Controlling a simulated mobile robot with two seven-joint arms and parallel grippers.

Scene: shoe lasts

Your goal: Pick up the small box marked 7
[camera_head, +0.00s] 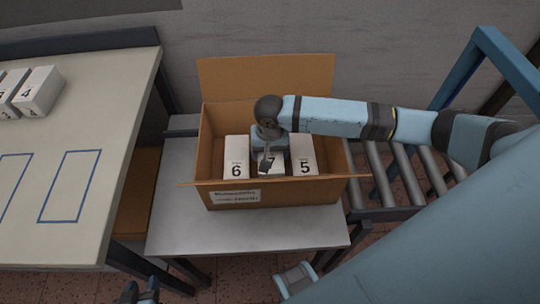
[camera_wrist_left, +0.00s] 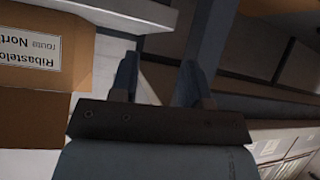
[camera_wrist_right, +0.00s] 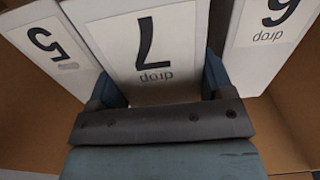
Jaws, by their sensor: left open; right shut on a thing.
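The small white box marked 7 (camera_head: 272,168) stands in the open cardboard carton (camera_head: 315,191), between the box marked 6 (camera_head: 236,158) and the box marked 5 (camera_head: 304,157). My right gripper (camera_head: 266,160) reaches down into the carton and is shut on the box marked 7. In the right wrist view the fingers sit on both sides of box 7 (camera_wrist_right: 147,50), with box 5 (camera_wrist_right: 50,50) at left and box 6 (camera_wrist_right: 268,35) at right. My left gripper (camera_head: 138,292) is open and empty, low at the bottom edge; its fingers show in the left wrist view (camera_wrist_left: 160,85).
The carton stands on a grey table (camera_head: 240,230) with its rear flap up. At left, a pale table (camera_head: 110,150) holds white boxes, one marked 4 (camera_head: 40,92), and blue outlined rectangles. A roller conveyor (camera_head: 408,175) is at right.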

